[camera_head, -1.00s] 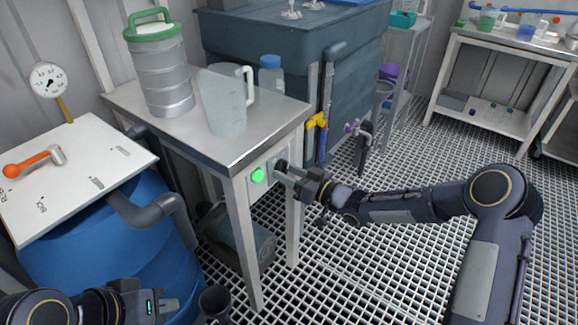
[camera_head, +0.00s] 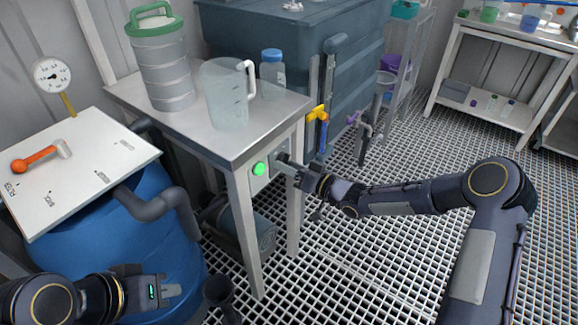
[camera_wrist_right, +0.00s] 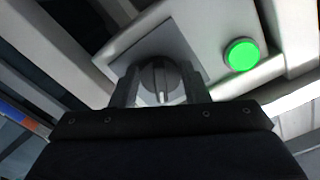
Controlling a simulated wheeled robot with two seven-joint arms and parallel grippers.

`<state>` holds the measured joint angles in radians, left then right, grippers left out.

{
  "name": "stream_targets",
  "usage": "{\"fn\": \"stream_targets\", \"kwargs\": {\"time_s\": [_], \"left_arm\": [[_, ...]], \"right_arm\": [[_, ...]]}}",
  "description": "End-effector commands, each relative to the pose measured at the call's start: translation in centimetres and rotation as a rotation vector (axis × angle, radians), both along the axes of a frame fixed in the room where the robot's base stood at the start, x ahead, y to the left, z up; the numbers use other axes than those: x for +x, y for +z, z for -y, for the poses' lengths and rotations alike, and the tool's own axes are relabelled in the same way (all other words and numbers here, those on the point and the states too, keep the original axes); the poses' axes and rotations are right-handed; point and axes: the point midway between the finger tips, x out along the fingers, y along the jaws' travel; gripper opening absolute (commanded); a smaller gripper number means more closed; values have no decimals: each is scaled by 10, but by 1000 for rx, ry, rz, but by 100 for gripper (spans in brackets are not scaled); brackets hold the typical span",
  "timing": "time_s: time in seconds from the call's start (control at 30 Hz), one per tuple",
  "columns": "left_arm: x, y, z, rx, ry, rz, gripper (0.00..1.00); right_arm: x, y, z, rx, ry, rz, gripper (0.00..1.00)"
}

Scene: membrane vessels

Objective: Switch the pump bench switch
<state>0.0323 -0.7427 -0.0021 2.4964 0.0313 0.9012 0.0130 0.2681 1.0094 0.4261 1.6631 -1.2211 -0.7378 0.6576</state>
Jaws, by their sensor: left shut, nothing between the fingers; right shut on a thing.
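The pump bench (camera_head: 222,138) is a white-framed bench with a metal top. On its front is a switch panel with a lit green button (camera_head: 259,169); the button also shows in the right wrist view (camera_wrist_right: 241,54). Beside it is a dark rotary knob (camera_wrist_right: 160,78) on a grey plate. My right gripper (camera_head: 285,164) is shut on the knob, with a finger on each side of it in the right wrist view (camera_wrist_right: 161,92). The knob's pale pointer line runs toward the gripper. My left gripper (camera_head: 172,290) is shut and empty at the lower left, away from the bench.
A green-lidded metal vessel (camera_head: 162,60), a clear pitcher (camera_head: 228,95) and a blue-capped bottle (camera_head: 272,72) stand on the bench. A blue barrel (camera_head: 140,235) with a white board and orange-handled lever (camera_head: 38,158) is at left. Pipes with yellow and purple valves stand right of the bench.

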Motion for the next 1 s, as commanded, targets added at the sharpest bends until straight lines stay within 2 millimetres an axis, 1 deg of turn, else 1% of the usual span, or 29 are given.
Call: {"fn": "stream_targets", "kwargs": {"time_s": [0.03, 0.07, 0.2, 0.23, 0.47, 0.57, 0.67, 0.9, 1.0], "left_arm": [[0, 0, 0, 0, 0, 0, 0], [0, 0, 0, 0, 0, 0, 0], [0, 0, 0, 0, 0, 0, 0], [0, 0, 0, 0, 0, 0, 0], [0, 0, 0, 0, 0, 0, 0], [0, 1, 0, 0, 0, 0, 0], [0, 4, 0, 0, 0, 0, 0], [0, 12, 0, 0, 0, 0, 0], [0, 13, 0, 0, 0, 0, 0]], "right_arm": [[0, 0, 0, 1, -1, -3, 19], [0, 0, 0, 1, -1, -3, 43], [0, 0, 0, 1, -1, -2, 61], [0, 0, 0, 1, -1, -2, 64], [0, 0, 0, 0, -1, -1, 64], [-2, 0, 4, -1, -2, -1, 64], [-9, 1, 15, -1, -4, -1, 64], [-34, 1, 48, 0, -4, -2, 64], [-41, 0, 57, -1, -3, -2, 64]]}}
